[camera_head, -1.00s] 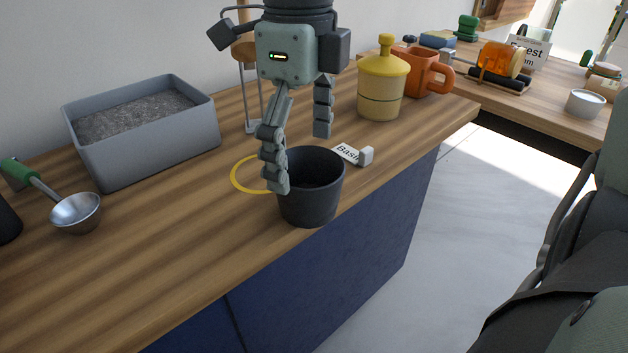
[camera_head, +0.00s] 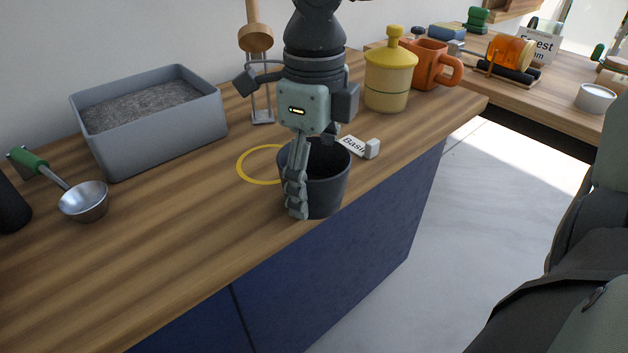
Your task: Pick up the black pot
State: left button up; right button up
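The black pot (camera_head: 330,190) stands upright on the wooden counter near its front edge, its dark opening facing up. My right gripper (camera_head: 312,180) has come down over it from above. One finger reaches down in front of the pot's near left side, with its tip near the pot's base. The other finger is mostly hidden at the far side of the rim, so I cannot see its tip or any contact there. The fingers look spread apart. My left gripper is not in view.
A yellow ring (camera_head: 240,170) marks the counter left of the pot. A small sign (camera_head: 355,146) stands behind it. A grey soil bin (camera_head: 165,142), metal scoop (camera_head: 84,202), yellow canister (camera_head: 388,80) and orange mug (camera_head: 432,66) stand around. Open counter (camera_head: 130,265) lies at front left.

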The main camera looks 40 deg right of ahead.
jog(key=c, duration=0.6)
jog(key=shift+r, duration=0.1)
